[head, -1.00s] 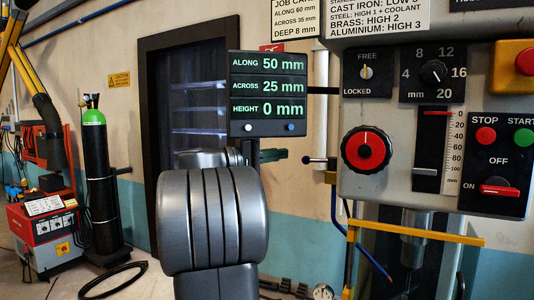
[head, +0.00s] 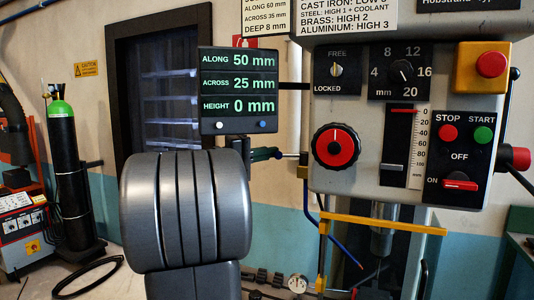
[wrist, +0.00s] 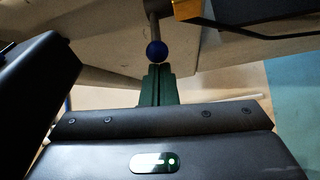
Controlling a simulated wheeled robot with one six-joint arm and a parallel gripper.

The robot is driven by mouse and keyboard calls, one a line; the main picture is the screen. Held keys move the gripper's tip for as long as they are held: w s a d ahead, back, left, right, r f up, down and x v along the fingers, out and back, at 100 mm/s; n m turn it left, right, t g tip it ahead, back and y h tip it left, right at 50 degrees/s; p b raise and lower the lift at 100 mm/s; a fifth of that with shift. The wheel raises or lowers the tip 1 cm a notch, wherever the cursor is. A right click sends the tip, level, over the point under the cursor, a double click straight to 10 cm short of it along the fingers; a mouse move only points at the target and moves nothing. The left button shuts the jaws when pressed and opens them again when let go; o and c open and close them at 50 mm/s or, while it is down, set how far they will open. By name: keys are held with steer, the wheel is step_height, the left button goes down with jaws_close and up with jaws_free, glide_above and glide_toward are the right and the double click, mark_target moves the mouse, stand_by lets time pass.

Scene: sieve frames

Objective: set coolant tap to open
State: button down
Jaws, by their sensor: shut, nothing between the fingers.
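The coolant tap's lever appears to be the thin rod with a blue ball knob (wrist: 157,52) in the wrist view. In the head view its pale rod (head: 291,155) sticks out leftward from a fitting at the drill head's lower left, with a blue hose (head: 340,246) below. My gripper (head: 272,153) has dark green fingers, shut and empty, at the knob end of the rod. In the wrist view the gripper's fingertips (wrist: 158,70) lie just short of the ball; I cannot tell whether they touch it. No open or closed marking on the tap is readable.
The drill head (head: 326,188) carries a red dial (head: 336,147), switches and an emergency button (head: 491,64). A yellow guard bar (head: 380,223) runs below it. The readout screen (head: 238,92) stands close above my gripper. A green-topped gas cylinder (head: 68,170) stands far left.

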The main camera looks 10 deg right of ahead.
steer(key=s+b, duration=0.2)
steer(key=b, duration=0.1)
steer(key=shift+s+a, duration=0.3)
steer(key=shift+a, duration=0.05)
